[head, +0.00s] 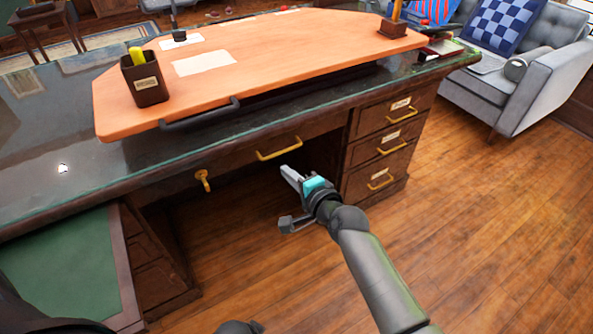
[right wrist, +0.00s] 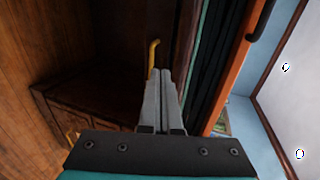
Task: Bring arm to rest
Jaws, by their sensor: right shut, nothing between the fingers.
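My right gripper (head: 290,178) is in front of the wooden desk, just below and right of the brass handle (head: 278,149) of the middle drawer. In the head view its arm reaches up from the bottom right. In the right wrist view the two grey fingers of the right gripper (right wrist: 163,75) lie together, with nothing between them. A brass handle (right wrist: 153,52) shows just beyond the fingertips; I cannot tell whether they touch it. My left gripper does not show.
The glass-topped desk (head: 60,120) carries an orange raised board (head: 270,55) with a pencil cup (head: 146,80). A drawer stack (head: 385,150) stands right of the gripper, and a pull-out green panel (head: 65,265) at lower left. Wooden floor (head: 480,220) is clear at right, before a grey sofa (head: 540,80).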

